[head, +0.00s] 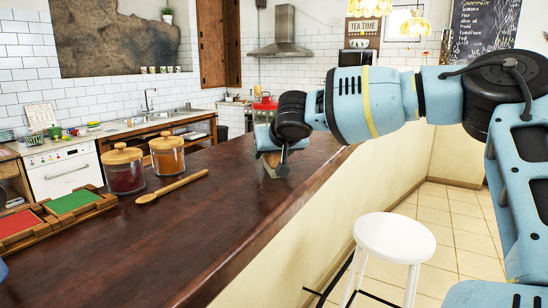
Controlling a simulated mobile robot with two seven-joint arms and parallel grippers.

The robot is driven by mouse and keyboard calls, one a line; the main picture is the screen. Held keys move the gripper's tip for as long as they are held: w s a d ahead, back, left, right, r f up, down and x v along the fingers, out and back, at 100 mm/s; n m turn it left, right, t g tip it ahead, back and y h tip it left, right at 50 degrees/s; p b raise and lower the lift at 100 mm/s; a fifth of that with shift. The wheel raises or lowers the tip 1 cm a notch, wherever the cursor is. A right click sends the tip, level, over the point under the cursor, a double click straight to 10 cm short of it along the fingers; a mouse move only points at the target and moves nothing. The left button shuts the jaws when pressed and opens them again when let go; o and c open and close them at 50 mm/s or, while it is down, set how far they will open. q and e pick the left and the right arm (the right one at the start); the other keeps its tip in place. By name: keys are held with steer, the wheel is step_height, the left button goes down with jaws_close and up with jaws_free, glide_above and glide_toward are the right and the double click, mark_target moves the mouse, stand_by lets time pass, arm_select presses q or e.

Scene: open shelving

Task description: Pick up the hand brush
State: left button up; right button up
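My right arm reaches in from the right, and its gripper (277,160) is low over the far part of the dark wooden counter (225,205). A small tan, wood-coloured thing (269,168) shows at the fingers, mostly hidden by the gripper. It may be the hand brush, but I cannot make out its shape. I cannot tell whether the fingers are closed on it or only around it. No other thing that looks like a hand brush is in view. My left gripper is not in view.
Two lidded jars, one dark red (124,172) and one orange (167,155), stand on the counter's left side beside a wooden spoon (172,187). A wooden tray (98,208) with coloured panels lies nearer. A white stool (394,240) stands right of the counter. The counter's middle is clear.

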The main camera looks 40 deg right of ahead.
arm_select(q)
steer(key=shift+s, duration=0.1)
arm_select(e)
steer(key=shift+f, duration=0.1)
steer(key=shift+c, duration=0.4)
steer(key=shift+w, duration=0.1)
steer(key=c, duration=1.1)
steer(key=shift+r, duration=1.55)
steer(key=shift+s+a+r+b, duration=0.1)
steer(key=shift+s+r+b, duration=0.1)
steer(key=shift+r+b, duration=0.1)
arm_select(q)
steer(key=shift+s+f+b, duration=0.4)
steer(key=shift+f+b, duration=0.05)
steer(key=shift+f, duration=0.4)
arm_select(e)
steer(key=s+a, duration=0.2)
steer(key=s, duration=0.2)
steer(key=s+a+r, duration=0.1)
steer(key=s+a, duration=0.2)
steer(key=s, duration=0.2)
steer(key=s+a, duration=0.2)
steer(key=s, duration=0.2)
steer(key=shift+s+a+r, duration=0.2)
steer(key=shift+s+a, duration=0.05)
steer(key=shift+s, duration=0.05)
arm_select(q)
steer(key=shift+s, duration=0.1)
